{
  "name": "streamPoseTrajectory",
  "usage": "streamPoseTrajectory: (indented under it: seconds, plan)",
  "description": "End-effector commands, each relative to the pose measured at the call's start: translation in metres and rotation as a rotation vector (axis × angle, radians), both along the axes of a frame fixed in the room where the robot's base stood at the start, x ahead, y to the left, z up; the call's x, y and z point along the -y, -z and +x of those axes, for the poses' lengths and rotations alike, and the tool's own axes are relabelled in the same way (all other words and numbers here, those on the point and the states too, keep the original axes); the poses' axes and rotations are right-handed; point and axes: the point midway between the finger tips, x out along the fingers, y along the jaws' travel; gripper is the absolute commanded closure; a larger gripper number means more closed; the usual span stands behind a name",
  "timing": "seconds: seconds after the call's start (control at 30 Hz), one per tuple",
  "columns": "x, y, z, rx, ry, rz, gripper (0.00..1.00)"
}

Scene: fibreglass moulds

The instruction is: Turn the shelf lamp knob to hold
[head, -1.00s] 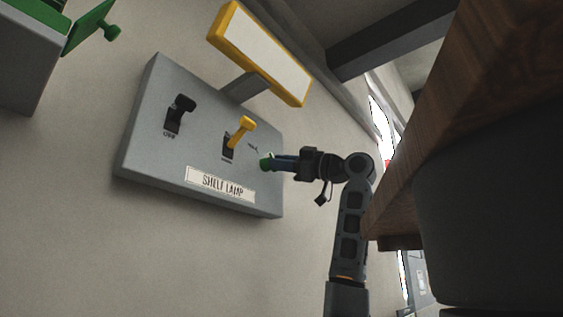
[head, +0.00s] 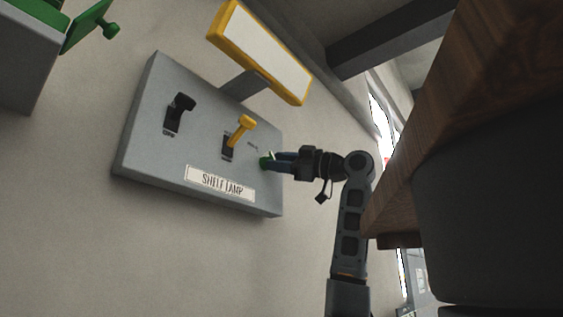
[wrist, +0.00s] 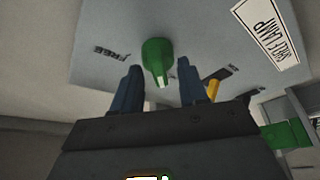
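The shelf lamp panel (head: 150,125) is a grey box on the wall with a "SHELF LAMP" label. Its green knob (head: 264,163) is at the right end, partly hidden by my gripper. In the wrist view the green knob (wrist: 156,54) has a narrow pale-tipped pointer, and a "FREE" mark stands to its left. I cannot read a hold mark. My gripper (head: 274,161) is at the knob. In the wrist view its blue fingers (wrist: 160,80) are apart on either side of the knob, with visible gaps.
The panel also has a black lever (head: 181,106) and a yellow lever (head: 242,129). A yellow-framed white sign (head: 260,53) rises above it. A green-handled grey box (head: 30,70) is at upper left. A wooden surface (head: 475,110) fills the right.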

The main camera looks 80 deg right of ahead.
Motion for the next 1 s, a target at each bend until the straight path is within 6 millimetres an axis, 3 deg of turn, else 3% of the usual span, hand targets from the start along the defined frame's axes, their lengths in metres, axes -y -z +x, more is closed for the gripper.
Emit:
streamPoseTrajectory:
  seconds: [0.27, 0.7, 1.0]
  plan:
    - [0.000, 0.000, -0.003, 0.002, 0.001, 0.000, 0.57]
    - [-0.013, 0.018, -0.061, 0.003, 0.001, -0.001, 0.57]
    - [-0.016, 0.021, -0.074, 0.001, 0.000, 0.000, 0.57]
